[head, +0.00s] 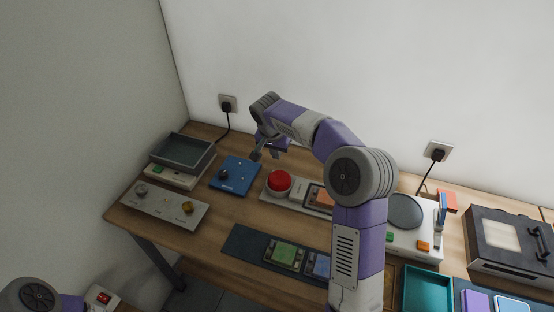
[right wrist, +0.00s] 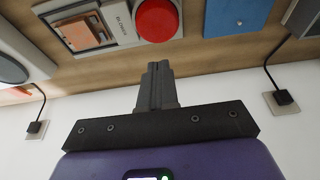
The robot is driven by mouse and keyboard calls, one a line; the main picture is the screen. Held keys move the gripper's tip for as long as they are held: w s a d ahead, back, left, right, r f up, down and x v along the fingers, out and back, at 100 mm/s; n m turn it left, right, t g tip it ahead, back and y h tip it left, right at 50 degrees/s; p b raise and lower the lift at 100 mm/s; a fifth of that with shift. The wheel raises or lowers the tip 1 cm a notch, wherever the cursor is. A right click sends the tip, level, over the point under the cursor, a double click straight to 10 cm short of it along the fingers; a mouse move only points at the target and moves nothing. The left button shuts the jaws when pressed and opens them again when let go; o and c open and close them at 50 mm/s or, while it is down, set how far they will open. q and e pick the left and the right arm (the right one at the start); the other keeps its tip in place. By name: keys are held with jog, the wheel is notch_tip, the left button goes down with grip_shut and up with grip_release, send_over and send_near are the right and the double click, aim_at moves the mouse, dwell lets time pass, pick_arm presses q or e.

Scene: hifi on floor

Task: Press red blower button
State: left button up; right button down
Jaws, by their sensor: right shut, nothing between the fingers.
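The red blower button (head: 279,181) is a round dome on a light grey panel (head: 266,197) on the wooden table. It also shows at the top of the right wrist view (right wrist: 157,17), beside a label reading "BLOWER". My right gripper (head: 256,155) is shut and empty, above the back of the table, behind and slightly left of the button in the head view. In the right wrist view its closed fingertips (right wrist: 158,66) appear just below the button, with a visible gap. My left arm shows only at the bottom left corner; its gripper is not visible.
A blue panel (head: 236,174) lies left of the button. An orange block (head: 325,197) sits on its right. A grey tray (head: 182,151), a knob plate (head: 164,205) and a dark mat (head: 246,243) are nearby. A plugged cable (head: 228,121) runs down the wall behind. My right arm covers the table's middle right.

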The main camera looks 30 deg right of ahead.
aim_at(279, 178)
jog(key=x, duration=0.7)
jog(key=b+x, duration=0.1)
jog(key=x, duration=0.3)
jog(key=shift+s+a+f, duration=0.3)
jog(key=shift+s, duration=0.05)
jog(key=shift+f, duration=0.45)
jog(key=shift+f, duration=0.1)
jog(key=f+b, duration=0.2)
jog(key=shift+b, duration=0.3)
jog(key=shift+s+r, duration=0.1)
